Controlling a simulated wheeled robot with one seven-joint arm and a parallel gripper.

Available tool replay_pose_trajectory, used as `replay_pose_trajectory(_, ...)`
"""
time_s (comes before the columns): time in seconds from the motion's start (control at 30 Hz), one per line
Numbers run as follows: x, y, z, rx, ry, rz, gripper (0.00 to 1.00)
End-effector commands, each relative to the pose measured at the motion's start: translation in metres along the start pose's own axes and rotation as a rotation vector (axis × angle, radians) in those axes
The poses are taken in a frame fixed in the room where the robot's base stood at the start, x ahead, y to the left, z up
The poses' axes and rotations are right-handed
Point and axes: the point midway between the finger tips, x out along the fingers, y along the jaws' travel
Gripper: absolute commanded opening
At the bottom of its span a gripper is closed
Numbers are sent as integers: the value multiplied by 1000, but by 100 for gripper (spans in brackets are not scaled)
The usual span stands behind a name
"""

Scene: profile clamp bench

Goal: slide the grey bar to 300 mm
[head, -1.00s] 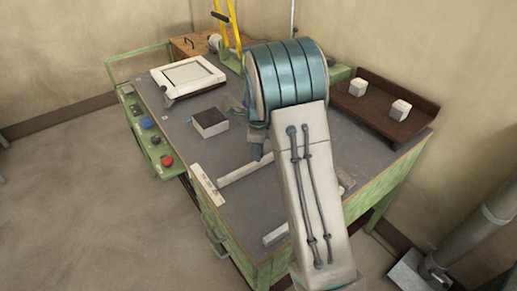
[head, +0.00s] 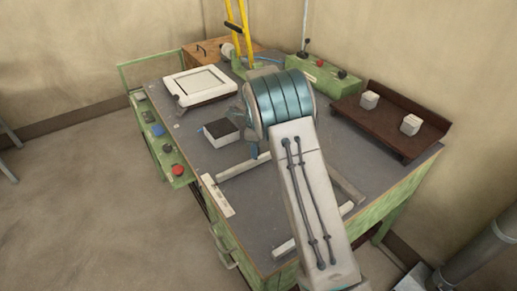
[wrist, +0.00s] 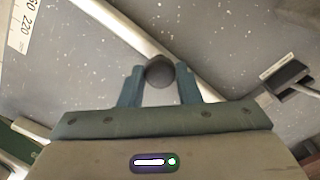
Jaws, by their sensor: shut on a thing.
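In the wrist view my gripper (wrist: 159,88) is shut on a dark round knob (wrist: 159,70), which sits between its two teal fingers. A long pale grey bar (wrist: 115,25) runs diagonally under the knob; how the two join is hidden. A white scale (wrist: 18,28) at the upper left shows the number 220. In the head view the scale (head: 217,195) lies along the bench's left edge, and a pale bar (head: 240,168) reaches from near it toward my arm. My gripper is mostly hidden behind my arm there. The bar's exact reading cannot be told.
A grey-brown bar (head: 347,187) and a short pale bar (head: 285,246) lie on the bench near my arm. A black-topped box (head: 221,133), a white framed panel (head: 200,86) and a brown tray (head: 395,130) with two white blocks stand farther back.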

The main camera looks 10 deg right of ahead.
Motion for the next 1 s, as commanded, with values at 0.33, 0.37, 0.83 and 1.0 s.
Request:
replay_pose_trajectory(0.33,0,0,-1,1,-1,0,52)
replay_pose_trajectory(0.37,0,0,-1,1,-1,0,52)
replay_pose_trajectory(0.83,-53,-1,0,0,-4,-6,52)
replay_pose_trajectory(1.0,-93,-1,-1,0,-4,-5,52)
